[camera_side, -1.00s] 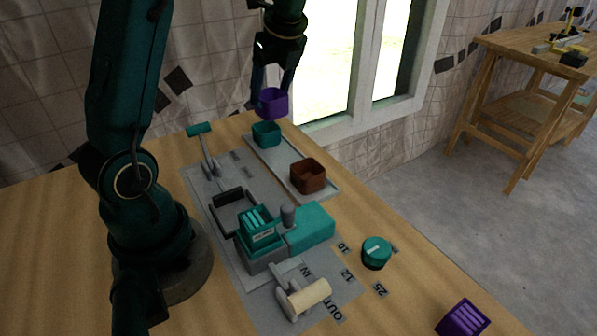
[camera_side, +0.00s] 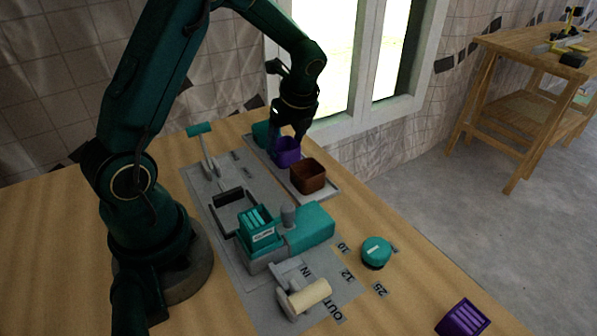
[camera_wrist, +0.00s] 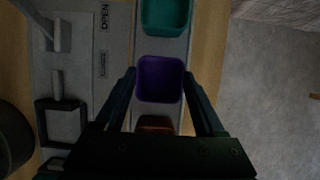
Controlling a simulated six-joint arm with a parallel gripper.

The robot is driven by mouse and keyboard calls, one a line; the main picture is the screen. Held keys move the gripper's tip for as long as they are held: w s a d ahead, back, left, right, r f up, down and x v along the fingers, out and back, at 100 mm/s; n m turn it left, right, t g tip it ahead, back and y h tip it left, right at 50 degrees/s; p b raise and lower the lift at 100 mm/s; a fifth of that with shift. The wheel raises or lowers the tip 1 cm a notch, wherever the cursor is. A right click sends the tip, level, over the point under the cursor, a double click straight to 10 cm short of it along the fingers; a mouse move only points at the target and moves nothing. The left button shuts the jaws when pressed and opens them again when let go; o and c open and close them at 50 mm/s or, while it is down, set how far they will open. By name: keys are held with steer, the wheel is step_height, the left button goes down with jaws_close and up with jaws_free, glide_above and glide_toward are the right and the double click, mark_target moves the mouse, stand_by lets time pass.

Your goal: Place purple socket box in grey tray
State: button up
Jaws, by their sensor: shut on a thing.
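The purple socket box (camera_side: 287,152) is an open-topped purple cup. My gripper (camera_side: 290,133) is shut on it, one finger on each side, as the wrist view also shows the box (camera_wrist: 160,79) between the fingers. The box is at the middle of the long grey tray (camera_side: 325,192), between a teal box (camera_side: 262,132) and a brown box (camera_side: 308,176). I cannot tell whether its base touches the tray. The teal box also shows in the wrist view (camera_wrist: 165,15), and the brown one is mostly hidden there.
A grey panel (camera_side: 222,207) with a lever (camera_side: 203,150), a black frame and a teal block (camera_side: 310,228) lies left of the tray. A teal knob (camera_side: 376,252) and a purple slotted piece (camera_side: 463,318) lie at the front right. A window stands behind.

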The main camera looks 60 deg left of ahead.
steer(key=shift+f, duration=0.15)
steer(key=o, duration=1.3)
steer(key=v, duration=1.1)
steer(key=shift+s+d+r+n+t+h, duration=0.4)
steer(key=shift+s+d+n+t+h, duration=0.45)
steer(key=shift+s+d+n, duration=1.75)
steer(key=shift+s+d+r+n+t+h, duration=0.4)
steer(key=shift+s+d+n+t+h, duration=0.45)
steer(key=shift+s+d+n, duration=1.75)
steer(key=shift+s+d+r+n+t+h, duration=0.5)
steer(key=shift+s+d+n+t, duration=0.9)
steer(key=shift+n, duration=2.4)
